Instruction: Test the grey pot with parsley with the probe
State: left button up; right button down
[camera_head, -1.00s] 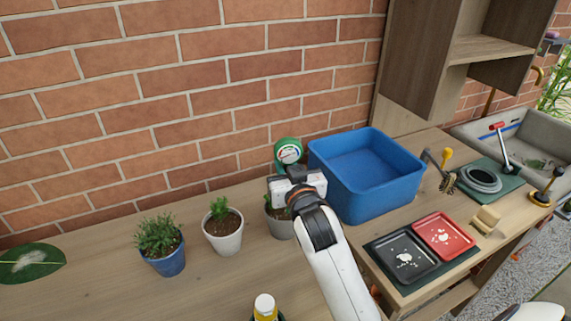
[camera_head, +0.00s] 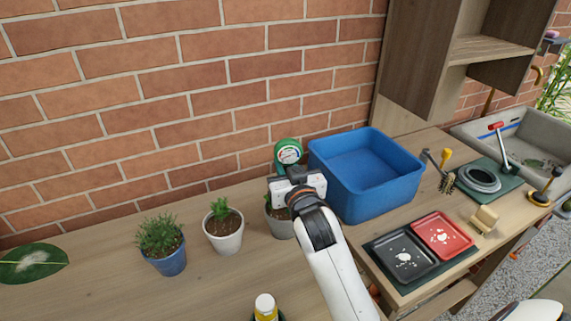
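The probe, with a green round head and dial (camera_head: 288,152), stands upright above the grey pot (camera_head: 280,227). My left gripper (camera_head: 290,174) is just below the dial and appears shut on the probe's upper part. The probe's shaft and tip are hidden behind the gripper, so I cannot tell how deep it reaches. The grey pot stands on the wooden bench near the wall; its soil and most of its plant are hidden by the gripper. My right gripper is not in view.
A white pot (camera_head: 224,236) with a seedling and a blue pot (camera_head: 166,262) with a bushy plant stand left of the grey pot. A blue bin (camera_head: 375,195) is close on the right. Black (camera_head: 388,256) and red (camera_head: 462,233) trays lie right.

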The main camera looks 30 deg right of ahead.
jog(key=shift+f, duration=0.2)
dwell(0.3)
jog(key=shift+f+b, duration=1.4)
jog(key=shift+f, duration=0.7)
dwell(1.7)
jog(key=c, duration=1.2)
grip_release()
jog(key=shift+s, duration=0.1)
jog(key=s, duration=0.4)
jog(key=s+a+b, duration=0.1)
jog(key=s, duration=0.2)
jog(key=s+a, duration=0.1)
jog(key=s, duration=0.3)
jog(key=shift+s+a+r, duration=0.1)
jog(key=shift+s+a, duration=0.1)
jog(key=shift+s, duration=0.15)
